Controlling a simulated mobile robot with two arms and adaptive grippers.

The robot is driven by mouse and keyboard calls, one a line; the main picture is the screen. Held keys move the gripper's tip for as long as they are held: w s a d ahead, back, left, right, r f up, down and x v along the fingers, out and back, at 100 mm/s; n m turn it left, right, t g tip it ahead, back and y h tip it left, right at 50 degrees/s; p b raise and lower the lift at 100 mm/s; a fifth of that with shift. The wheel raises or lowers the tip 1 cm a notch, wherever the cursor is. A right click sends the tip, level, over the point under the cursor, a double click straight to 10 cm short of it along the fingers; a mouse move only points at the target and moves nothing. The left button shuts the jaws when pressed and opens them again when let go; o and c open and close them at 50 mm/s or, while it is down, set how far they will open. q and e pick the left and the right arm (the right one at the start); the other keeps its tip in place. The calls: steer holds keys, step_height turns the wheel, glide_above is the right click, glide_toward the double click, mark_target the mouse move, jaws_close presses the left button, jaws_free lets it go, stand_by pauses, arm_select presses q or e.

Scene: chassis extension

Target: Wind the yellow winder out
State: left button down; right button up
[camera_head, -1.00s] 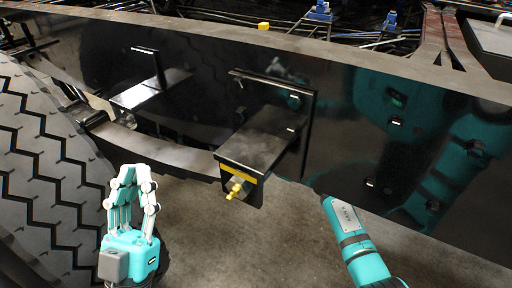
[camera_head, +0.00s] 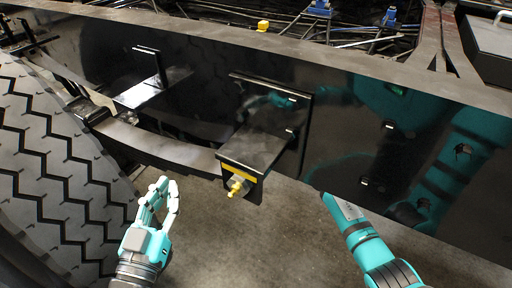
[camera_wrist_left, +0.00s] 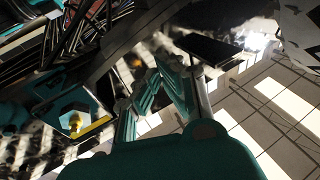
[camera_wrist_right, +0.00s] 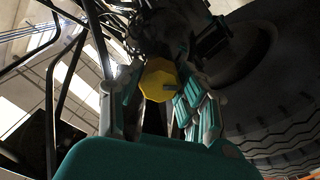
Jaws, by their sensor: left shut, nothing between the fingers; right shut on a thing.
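A yellow octagonal winder (camera_wrist_right: 158,80) shows in the right wrist view between the fingers of my right gripper (camera_wrist_right: 160,98), which is shut on it. In the head view my right arm passes below the dark chassis panel, and the panel hides that gripper. My left gripper (camera_head: 166,184) is shut and empty, fingers up, left of and apart from the black bracket; its fingers also show in the left wrist view (camera_wrist_left: 172,70). A yellow fitting (camera_head: 237,187) sits under the black bracket (camera_head: 258,150) on the panel's near face. I cannot tell whether it belongs to the winder.
The glossy black chassis panel (camera_head: 345,140) crosses the head view and mirrors my arms. A large tyre (camera_head: 50,165) stands at the left. A curved dark beam (camera_head: 150,140) runs from it to the bracket. The concrete floor (camera_head: 250,250) in front is clear.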

steer(key=shift+n, duration=0.8)
steer(key=o, duration=1.1)
steer(key=shift+o, duration=0.2)
steer(key=v, duration=1.2)
steer(key=shift+w, duration=0.1)
